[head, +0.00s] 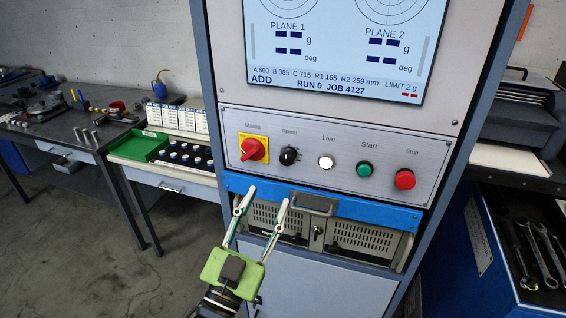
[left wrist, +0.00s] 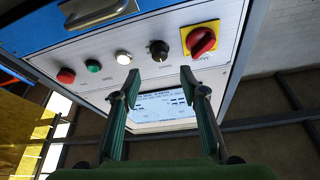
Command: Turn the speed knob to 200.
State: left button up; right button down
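The speed knob (head: 289,156) is a small black knob on the grey control panel, under the label "Speed", between the red Mains switch and the white Live lamp. Its scale is too small to read. It also shows in the left wrist view (left wrist: 158,50), where the panel appears upside down. My left gripper (head: 267,196) is open and empty, below the knob and apart from it in the head view. In the left wrist view, the spread fingertips (left wrist: 160,75) lie on either side of the knob's line. My right gripper is not in view.
The red Mains switch (head: 253,149) on its yellow plate is close left of the knob. The Live lamp (head: 326,162), green Start button (head: 364,170) and red Stop button (head: 404,179) lie to its right. A blue drawer front with a grey handle (head: 313,204) is below the panel.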

aim_at(286, 162)
pick_arm(q)
jog(key=p+x, duration=0.2)
jog(key=x, duration=0.8)
jog(key=shift+p, duration=0.3)
jog(key=shift+c, duration=0.3)
jog(key=c, duration=1)
jog(key=shift+c, duration=0.2)
